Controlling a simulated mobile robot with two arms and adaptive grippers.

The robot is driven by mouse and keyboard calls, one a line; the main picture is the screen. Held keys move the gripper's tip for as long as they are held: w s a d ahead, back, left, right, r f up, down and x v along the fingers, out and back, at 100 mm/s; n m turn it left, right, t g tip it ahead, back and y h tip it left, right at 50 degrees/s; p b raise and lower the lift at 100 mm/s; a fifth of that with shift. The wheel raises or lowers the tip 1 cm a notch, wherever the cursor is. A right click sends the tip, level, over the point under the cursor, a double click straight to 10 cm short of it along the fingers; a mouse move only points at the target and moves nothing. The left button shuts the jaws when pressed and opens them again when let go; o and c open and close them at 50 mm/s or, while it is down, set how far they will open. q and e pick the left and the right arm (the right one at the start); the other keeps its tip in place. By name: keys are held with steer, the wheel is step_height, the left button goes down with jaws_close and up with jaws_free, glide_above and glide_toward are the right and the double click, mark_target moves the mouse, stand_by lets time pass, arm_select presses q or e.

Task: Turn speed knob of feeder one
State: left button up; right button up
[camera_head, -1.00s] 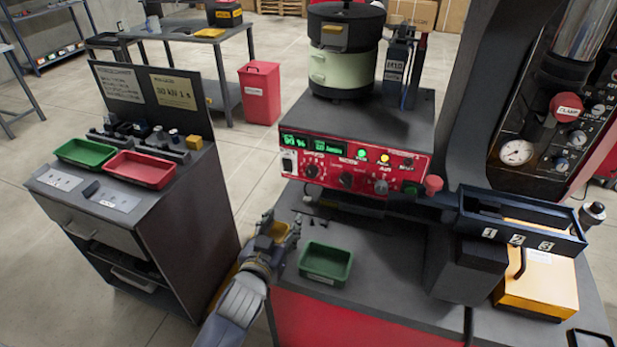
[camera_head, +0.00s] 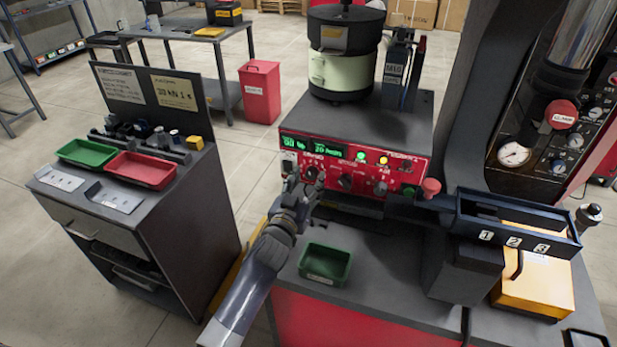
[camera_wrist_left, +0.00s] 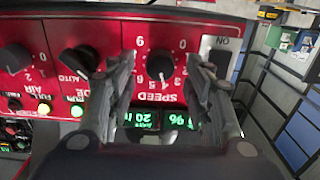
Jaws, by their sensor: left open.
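The feeder's red control panel (camera_head: 370,168) stands at the centre of the head view, with green displays and several knobs. The black speed knob (camera_head: 311,173) is at its left end, beside the power switch. In the left wrist view, upside down, the speed knob (camera_wrist_left: 160,65) sits above the word SPEED on the red panel (camera_wrist_left: 190,40). My left gripper (camera_head: 302,188) is in front of the panel's left end. In the wrist view the left gripper (camera_wrist_left: 165,75) is open, one finger on each side of the knob; contact is not clear. My right gripper is not in view.
A green tray (camera_head: 325,263) lies on the bench below the panel. A red mushroom button (camera_head: 431,186) and a dark numbered chute (camera_head: 515,225) are to the right. A side cabinet with a red tray (camera_head: 141,170) stands at left.

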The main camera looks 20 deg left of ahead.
arm_select(q)
steer(key=shift+w, duration=0.65)
steer(key=shift+c, duration=0.3)
steer(key=c, duration=1)
steer(key=shift+m, duration=0.3)
steer(key=shift+d+m+b, duration=0.1)
steer(key=shift+m+b, duration=0.25)
steer(key=shift+m, duration=2.25)
steer(key=o, duration=1.1)
steer(key=shift+c, duration=0.2)
